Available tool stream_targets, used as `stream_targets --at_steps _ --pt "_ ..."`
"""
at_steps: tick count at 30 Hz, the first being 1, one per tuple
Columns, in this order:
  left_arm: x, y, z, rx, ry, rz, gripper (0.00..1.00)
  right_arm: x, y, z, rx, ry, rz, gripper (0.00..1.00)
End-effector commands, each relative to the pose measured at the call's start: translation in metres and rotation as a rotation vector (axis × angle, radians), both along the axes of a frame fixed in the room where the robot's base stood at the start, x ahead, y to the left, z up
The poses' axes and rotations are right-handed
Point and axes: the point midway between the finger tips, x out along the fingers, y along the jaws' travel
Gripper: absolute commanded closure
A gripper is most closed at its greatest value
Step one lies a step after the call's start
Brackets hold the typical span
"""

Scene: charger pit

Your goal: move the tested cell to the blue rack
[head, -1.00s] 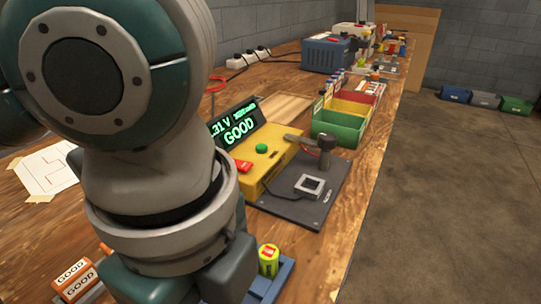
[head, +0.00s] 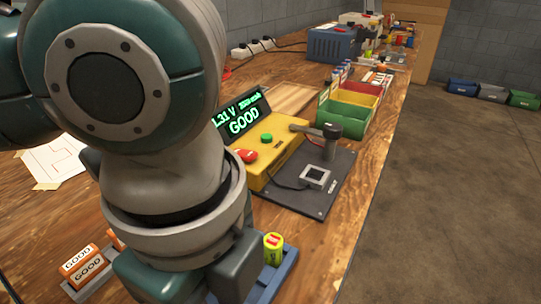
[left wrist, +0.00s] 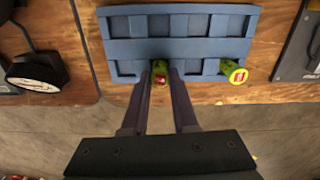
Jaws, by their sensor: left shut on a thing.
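The blue rack (head: 287,262) shows in the head view at the bottom, partly hidden behind my left arm. In the left wrist view the rack (left wrist: 190,48) spans the top middle, with several compartments. My left gripper (left wrist: 160,73) is shut on a yellow-green cell with a red end (left wrist: 160,83) at the rack's near edge, left of its middle. I cannot tell whether this cell rests in a compartment. A second yellow-green cell (left wrist: 233,72) sits at the rack's right end; it also shows in the head view (head: 273,248). My right gripper is not in view.
The yellow tester (head: 270,150) reads 1.31 V and GOOD, beside a dark plate with a square socket (head: 315,178) that looks empty. Orange blocks marked GOOD (head: 80,262) lie at the lower left. Green, yellow and red bins (head: 345,118) stand behind the tester.

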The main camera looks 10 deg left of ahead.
Motion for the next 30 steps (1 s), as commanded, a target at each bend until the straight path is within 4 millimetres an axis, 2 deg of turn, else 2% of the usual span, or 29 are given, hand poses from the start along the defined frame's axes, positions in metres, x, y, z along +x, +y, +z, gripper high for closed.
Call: stream_targets --at_steps 13,14,21,23,30 --pt "0.0001 0.0001 -0.0041 0.001 -0.001 0.000 1.00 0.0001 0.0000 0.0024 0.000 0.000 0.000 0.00" --pt "0.0001 0.0001 -0.0041 0.001 -0.001 0.000 0.71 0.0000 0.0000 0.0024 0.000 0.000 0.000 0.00" --pt "0.0000 0.0001 -0.0041 0.001 0.000 -0.001 0.44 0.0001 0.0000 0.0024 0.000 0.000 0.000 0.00" --pt "0.0000 0.0001 -0.0040 0.001 0.000 -0.001 0.38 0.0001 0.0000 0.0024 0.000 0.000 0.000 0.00" --pt "0.0000 0.0002 -0.0041 0.001 0.000 0.000 0.38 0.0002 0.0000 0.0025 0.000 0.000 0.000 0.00"
